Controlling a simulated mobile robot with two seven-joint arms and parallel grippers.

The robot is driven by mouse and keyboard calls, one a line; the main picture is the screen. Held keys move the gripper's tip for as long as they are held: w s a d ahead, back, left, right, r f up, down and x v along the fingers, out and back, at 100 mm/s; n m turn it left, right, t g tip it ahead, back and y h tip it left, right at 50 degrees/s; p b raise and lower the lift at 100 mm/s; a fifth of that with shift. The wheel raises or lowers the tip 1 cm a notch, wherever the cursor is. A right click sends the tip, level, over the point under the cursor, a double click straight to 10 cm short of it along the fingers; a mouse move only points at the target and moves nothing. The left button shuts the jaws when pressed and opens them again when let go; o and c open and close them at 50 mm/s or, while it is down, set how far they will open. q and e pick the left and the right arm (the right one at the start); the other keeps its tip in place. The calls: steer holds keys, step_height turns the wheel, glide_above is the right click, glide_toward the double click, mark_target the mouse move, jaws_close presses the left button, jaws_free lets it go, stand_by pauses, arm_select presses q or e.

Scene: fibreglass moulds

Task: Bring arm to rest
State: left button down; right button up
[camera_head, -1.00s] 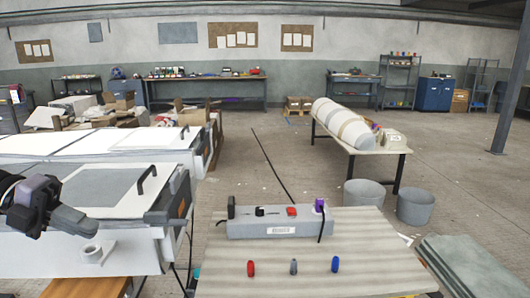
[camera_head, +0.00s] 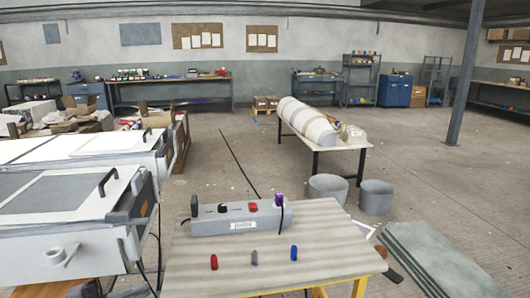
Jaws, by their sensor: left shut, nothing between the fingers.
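A dark part of my left gripper (camera_head: 88,289) shows at the bottom left edge of the head view, mostly cut off by the frame. It is shut with nothing held, low beside the white mould bench (camera_head: 75,240) and left of the table (camera_head: 335,245). My right gripper is not in view.
The table holds a grey box (camera_head: 235,217) with several switches and plugs, and red, grey and blue small items. Two grey buckets (camera_head: 328,188) stand behind it. Green-grey sheets (camera_head: 440,262) lie at the right. The floor in the middle is open.

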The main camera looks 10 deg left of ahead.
arm_select(q)
steer(key=s+d+f+n+y, duration=0.3)
steer(key=s+f+n+y, duration=0.1)
steer(key=s+f+n, duration=0.1)
steer(key=s+d+f+n+g+y+p, duration=0.1)
steer(key=s+d+f+n+y, duration=0.2)
steer(key=s+f+n, duration=0.2)
steer(key=s+d+f+n+y, duration=0.4)
steer(key=s+f+n, duration=0.1)
steer(key=f+n, duration=0.4)
step_height(320, 180, down, 2)
steer(key=shift+f+n+g+y+p, duration=0.25)
steer(key=shift+n+g+y+p, duration=0.05)
steer(key=shift+n, duration=0.1)
steer(key=shift+a, duration=0.1)
